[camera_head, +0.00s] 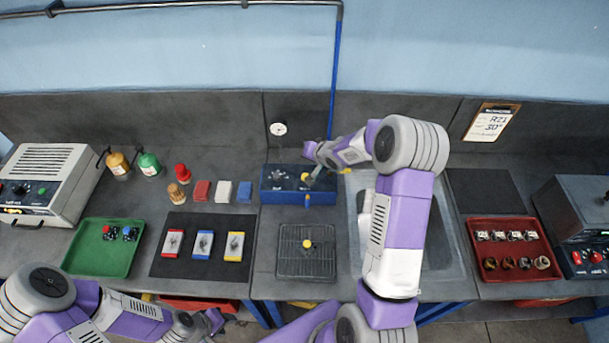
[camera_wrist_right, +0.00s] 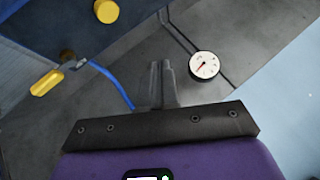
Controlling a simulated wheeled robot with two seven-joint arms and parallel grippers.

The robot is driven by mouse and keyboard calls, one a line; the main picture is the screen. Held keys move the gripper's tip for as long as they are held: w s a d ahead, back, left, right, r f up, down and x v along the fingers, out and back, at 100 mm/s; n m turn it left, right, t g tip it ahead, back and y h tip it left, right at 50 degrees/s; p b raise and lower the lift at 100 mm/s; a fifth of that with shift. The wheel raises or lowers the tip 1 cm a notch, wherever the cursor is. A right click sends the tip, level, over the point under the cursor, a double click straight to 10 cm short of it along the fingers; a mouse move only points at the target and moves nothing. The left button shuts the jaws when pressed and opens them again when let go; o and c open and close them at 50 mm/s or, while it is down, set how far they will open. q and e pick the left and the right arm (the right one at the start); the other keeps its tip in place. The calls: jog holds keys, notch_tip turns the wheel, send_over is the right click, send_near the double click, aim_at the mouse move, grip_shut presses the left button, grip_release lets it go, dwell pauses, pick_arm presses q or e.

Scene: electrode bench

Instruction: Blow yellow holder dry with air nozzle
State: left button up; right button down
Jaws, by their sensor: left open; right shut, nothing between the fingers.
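The yellow holder (camera_head: 307,244) appears as a small yellow-topped piece on a dark ribbed rack (camera_head: 290,272) at the bench's middle. Behind the rack is a blue box (camera_head: 270,184) with round fittings. In the right wrist view a yellow handle (camera_wrist_right: 47,83) shows with a blue hose (camera_wrist_right: 115,85) nearby. My right gripper (camera_wrist_right: 162,70) is shut and empty, apart from the handle, above the blue box. My left gripper (camera_head: 218,318) is open and empty at the bench's front edge.
A black mat (camera_head: 190,268) with framed pieces and a green tray (camera_head: 85,262) are at left. A red tray (camera_head: 484,224) is at right. A gauge (camera_head: 278,129) is on the back panel.

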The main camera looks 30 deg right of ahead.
jog(key=b, duration=0.4)
send_over(304, 173)
jog(key=s, duration=0.2)
notch_tip(304, 173, down, 7)
jog(key=shift+s+r, duration=0.1)
jog(key=shift+s+d+f+b, duration=0.1)
jog(key=shift+f+b, duration=0.55)
jog(key=shift+f, duration=0.05)
dwell(1.0)
jog(key=shift+f+b, duration=0.3)
jog(key=shift+f, duration=0.15)
jog(key=shift+f+b, duration=0.5)
jog(key=shift+f, duration=0.15)
dwell(0.5)
jog(key=shift+r, duration=0.1)
jog(key=shift+r+p, duration=0.95)
jog(key=shift+r, duration=0.05)
